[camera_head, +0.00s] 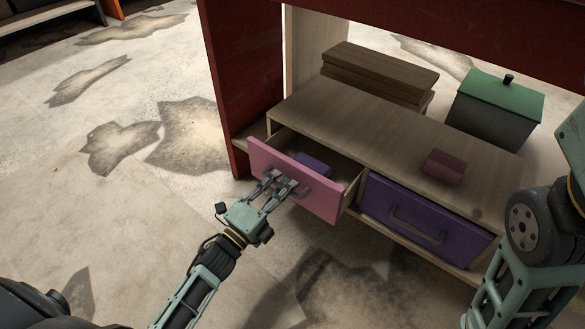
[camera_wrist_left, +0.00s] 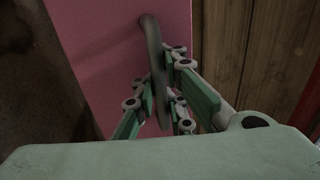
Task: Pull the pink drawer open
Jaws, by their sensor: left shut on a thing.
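The pink drawer (camera_head: 322,195) stands partly open at the left of the low wooden cabinet (camera_head: 376,128). A purple block (camera_head: 313,163) lies inside it. My left gripper (camera_head: 280,186) is at the drawer's front, shut on its grey handle. The left wrist view shows the pink front (camera_wrist_left: 95,45) and the handle (camera_wrist_left: 154,65) between the fingers (camera_wrist_left: 160,100). My right arm shows at the right edge; its gripper is out of view.
A shut purple drawer (camera_head: 410,222) is right of the pink one. A red upright (camera_head: 243,75) stands left. Open floor lies left.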

